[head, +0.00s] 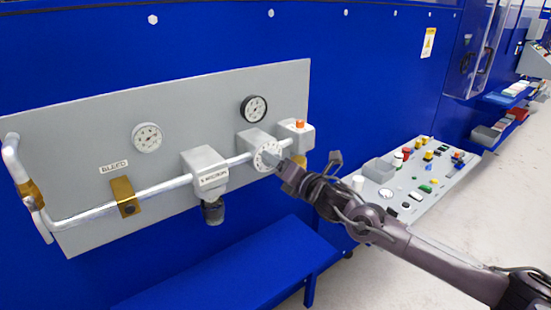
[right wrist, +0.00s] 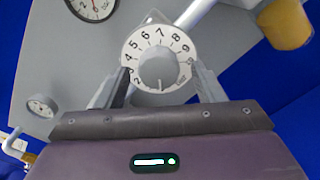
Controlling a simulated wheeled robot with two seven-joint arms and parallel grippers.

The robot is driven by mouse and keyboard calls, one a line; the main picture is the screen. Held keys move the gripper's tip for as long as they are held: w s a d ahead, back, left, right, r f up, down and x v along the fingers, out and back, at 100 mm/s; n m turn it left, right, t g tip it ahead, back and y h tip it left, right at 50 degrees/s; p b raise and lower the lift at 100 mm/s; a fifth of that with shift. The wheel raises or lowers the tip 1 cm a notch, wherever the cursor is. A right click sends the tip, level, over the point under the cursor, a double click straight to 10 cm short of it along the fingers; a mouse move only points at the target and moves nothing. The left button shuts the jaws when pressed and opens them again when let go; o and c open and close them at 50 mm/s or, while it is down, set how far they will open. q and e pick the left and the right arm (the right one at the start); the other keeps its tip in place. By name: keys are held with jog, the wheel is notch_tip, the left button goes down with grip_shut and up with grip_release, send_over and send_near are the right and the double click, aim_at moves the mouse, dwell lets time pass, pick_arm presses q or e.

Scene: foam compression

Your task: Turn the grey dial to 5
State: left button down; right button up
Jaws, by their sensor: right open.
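The grey dial (head: 267,157) is a round pale disc on the pipe at the right part of the grey panel. In the right wrist view the dial (right wrist: 158,48) faces me, with black numbers around its rim; 5 is at upper left and 6 near the top. A small mark shows low on its hub; I cannot tell the set value. My right gripper (head: 284,164) is close in front of the dial. In the right wrist view my right gripper (right wrist: 161,72) is open, one finger on each side of the dial; contact is unclear. My left gripper is not in view.
The panel (head: 90,115) carries two gauges (head: 147,138) and a grey box valve (head: 205,168) left of the dial. A box with an orange button (head: 299,124) is close to the dial's right. A blue ledge (head: 235,265) lies below; a parts table (head: 425,180) stands right.

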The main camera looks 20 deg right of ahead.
jog(key=shift+w+a, duration=0.25)
jog(key=shift+w, duration=0.25)
jog(key=c, duration=1)
jog(key=shift+o, duration=0.2)
jog(key=shift+m, duration=0.3)
